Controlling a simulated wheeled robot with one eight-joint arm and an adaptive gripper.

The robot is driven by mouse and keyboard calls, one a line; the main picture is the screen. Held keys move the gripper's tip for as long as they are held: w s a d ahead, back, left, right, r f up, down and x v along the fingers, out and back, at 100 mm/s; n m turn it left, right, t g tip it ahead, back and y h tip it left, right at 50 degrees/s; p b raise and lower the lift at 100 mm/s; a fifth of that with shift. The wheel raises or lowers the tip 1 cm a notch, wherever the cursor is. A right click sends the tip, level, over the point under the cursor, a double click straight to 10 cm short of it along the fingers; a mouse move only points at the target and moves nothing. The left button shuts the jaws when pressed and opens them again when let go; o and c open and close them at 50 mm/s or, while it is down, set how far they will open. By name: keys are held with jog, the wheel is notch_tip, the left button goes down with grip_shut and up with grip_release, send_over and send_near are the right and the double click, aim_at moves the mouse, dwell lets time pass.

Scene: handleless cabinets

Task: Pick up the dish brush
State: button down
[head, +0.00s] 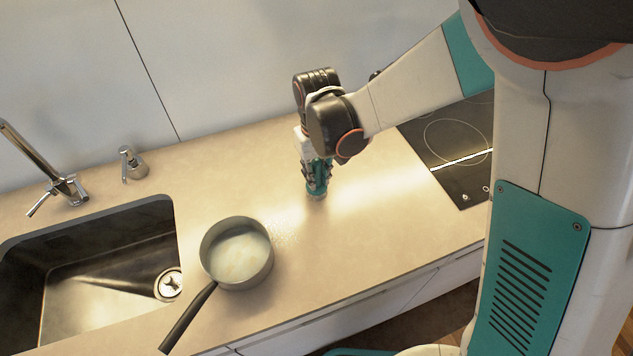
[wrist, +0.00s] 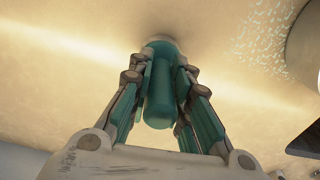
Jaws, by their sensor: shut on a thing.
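The dish brush (wrist: 159,98) has a teal, rounded handle and stands roughly upright, with its lower end at the counter. My gripper (wrist: 160,85) is shut on it, with fingers on both sides of the handle in the wrist view. In the head view my gripper (head: 317,177) points down at the counter behind and right of the pan. The fingers hide much of the brush there; its lower end (head: 317,196) shows just below them. I cannot tell whether it touches the counter.
A pan (head: 238,252) with pale contents stands on the counter (head: 375,215), its dark handle toward the front. White specks lie beside it. The sink (head: 100,265), tap (head: 62,186) and soap dispenser (head: 131,164) are left. A black hob (head: 455,150) is right.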

notch_tip(320, 180, up, 20)
jog(key=p, duration=1.2)
jog(key=shift+p, duration=0.4)
jog(key=shift+f, duration=0.1)
